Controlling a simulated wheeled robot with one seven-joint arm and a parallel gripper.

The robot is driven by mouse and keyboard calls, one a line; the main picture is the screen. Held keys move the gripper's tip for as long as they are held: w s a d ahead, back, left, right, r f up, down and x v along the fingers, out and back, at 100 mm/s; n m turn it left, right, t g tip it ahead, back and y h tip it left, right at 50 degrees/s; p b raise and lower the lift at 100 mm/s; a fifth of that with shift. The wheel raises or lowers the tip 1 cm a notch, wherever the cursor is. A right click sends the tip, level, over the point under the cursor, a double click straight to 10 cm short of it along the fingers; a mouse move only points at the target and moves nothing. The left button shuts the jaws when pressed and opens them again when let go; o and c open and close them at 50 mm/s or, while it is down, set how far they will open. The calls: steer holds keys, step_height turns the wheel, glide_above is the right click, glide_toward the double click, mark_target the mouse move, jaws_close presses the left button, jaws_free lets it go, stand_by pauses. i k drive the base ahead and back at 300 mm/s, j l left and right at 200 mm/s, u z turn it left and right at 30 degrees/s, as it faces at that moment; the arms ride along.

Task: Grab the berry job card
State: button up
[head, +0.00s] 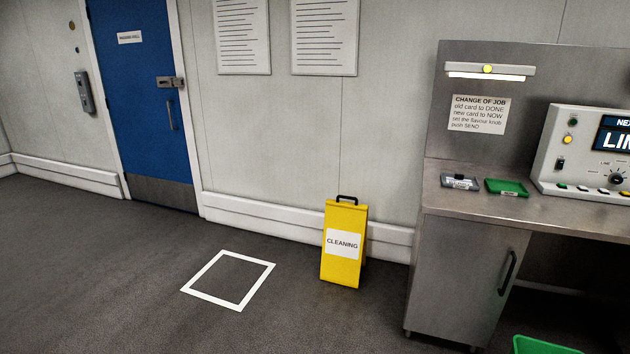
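No card that I can make out as the berry job card shows in the head view. On the steel counter (450,208) at the right lie a small grey holder (446,181) with a pale label too small to read, and a small green tray (493,187) with a small label at its front. I cannot tell whether a card lies in either. My gripper is not in view.
A control panel (546,150) stands on the counter, cut off at the right. A yellow cleaning sign (340,270) stands on the floor left of the counter, near a white floor square (209,297). A green bin (540,346) shows below. The left floor is clear before a blue door (138,90).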

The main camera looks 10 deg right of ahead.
mark_target(459, 178)
steer(key=i, duration=2.1)
steer(key=i+j+z, duration=0.1)
steer(key=i, duration=1.95)
steer(key=i+z, duration=0.2)
steer(key=z, duration=0.3)
steer(key=i+j+z, duration=0.15)
steer(key=z, duration=0.35)
